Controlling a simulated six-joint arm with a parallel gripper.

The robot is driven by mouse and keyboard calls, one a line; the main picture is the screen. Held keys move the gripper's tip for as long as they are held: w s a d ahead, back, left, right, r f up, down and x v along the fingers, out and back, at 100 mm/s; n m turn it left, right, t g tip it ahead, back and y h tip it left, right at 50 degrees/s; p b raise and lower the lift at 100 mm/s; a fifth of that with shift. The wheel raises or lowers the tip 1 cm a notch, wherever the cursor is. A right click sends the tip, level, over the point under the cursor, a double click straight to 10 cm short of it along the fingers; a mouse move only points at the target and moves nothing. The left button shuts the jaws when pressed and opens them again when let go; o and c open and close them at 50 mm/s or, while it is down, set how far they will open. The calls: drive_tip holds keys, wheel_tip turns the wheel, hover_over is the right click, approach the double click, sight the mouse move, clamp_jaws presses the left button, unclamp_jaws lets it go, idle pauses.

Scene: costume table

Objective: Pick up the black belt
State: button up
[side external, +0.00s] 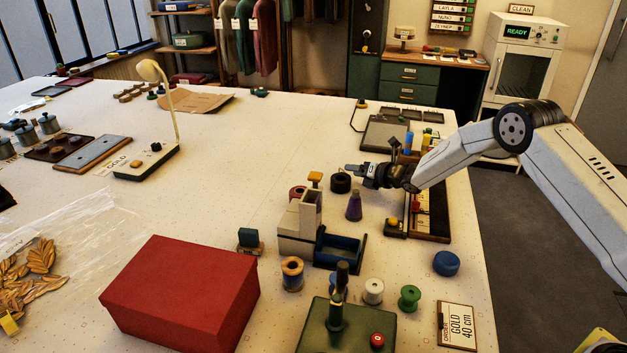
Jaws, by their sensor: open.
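A small black coiled roll (341,184), which looks like the black belt, lies on the white table (240,130) right of the middle. My gripper (352,170) reaches in from the right, with its fingers pointing left. It is open, and its fingertips are just above and beside the roll in this view. I see nothing between the fingers. I cannot tell the exact height of the fingers above the roll.
A purple cone spool (354,206) stands close in front of the roll. A beige block-shaped device (300,222) with a blue tray (340,248) is nearby. A large red box (182,292) fills the front left. The table behind the roll is mostly clear.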

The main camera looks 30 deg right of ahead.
drive_tip(key=shift+x, duration=2.05)
clamp_jaws()
idle(0.4)
